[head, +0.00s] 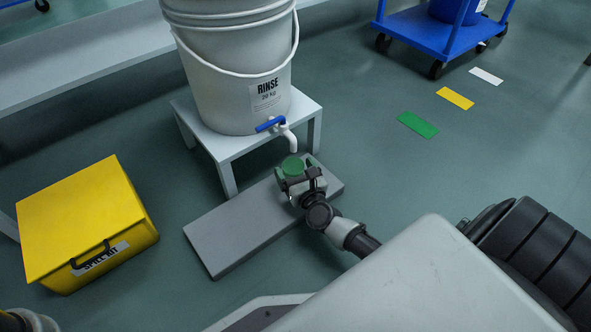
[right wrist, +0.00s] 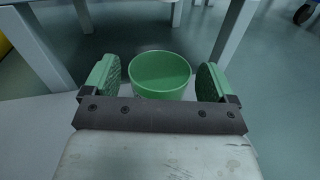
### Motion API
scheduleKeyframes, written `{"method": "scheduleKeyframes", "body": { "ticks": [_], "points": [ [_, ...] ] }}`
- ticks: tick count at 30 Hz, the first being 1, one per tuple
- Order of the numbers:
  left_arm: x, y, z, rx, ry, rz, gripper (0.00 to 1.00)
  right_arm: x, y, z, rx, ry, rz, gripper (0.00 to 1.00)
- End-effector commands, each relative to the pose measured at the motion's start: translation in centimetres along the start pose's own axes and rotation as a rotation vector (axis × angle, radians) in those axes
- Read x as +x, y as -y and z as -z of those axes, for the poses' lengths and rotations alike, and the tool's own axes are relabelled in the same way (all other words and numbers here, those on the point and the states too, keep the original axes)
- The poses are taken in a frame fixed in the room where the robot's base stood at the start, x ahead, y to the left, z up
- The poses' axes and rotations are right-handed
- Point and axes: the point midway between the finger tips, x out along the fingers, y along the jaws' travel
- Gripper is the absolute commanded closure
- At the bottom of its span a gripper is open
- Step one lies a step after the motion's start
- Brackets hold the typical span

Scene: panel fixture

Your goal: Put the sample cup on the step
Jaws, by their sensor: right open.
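The green sample cup (head: 292,166) is near the far right end of the grey step (head: 235,227), below the tap of the white bucket. It looks upright, and its base is hidden behind my gripper. My right gripper (head: 298,170) is open around the cup. In the right wrist view the cup (right wrist: 160,72) is between the two green-padded fingers, with a gap on each side. The step (right wrist: 45,130) shows beneath as a pale surface. My left gripper is not in view.
The white rinse bucket (head: 235,75) with a blue-handled tap (head: 279,127) stands on a white stand (head: 225,147) behind the step. A yellow spill kit box (head: 80,220) is at left. A blue cart (head: 430,30) is at the back right.

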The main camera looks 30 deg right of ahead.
Motion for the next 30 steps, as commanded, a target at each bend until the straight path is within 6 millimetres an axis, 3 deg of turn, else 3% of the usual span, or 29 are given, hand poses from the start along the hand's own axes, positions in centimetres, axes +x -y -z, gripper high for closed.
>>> {"method": "scheduleKeyframes", "body": {
  "ticks": [5, 18, 24, 30],
  "points": [
    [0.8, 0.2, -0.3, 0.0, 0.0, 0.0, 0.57, -1.7, 0.0, -0.4, -0.003, -0.003, -0.001, 0.13],
    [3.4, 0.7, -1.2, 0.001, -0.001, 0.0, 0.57, -10.4, 0.0, -0.4, -0.001, -0.003, -0.001, 0.13],
    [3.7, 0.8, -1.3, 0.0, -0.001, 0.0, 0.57, -11.9, 0.0, -0.3, 0.0, 0.001, 0.0, 0.13],
    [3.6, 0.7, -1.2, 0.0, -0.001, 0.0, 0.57, -12.0, 0.0, -0.3, 0.0, 0.001, 0.0, 0.13]
  ]
}}
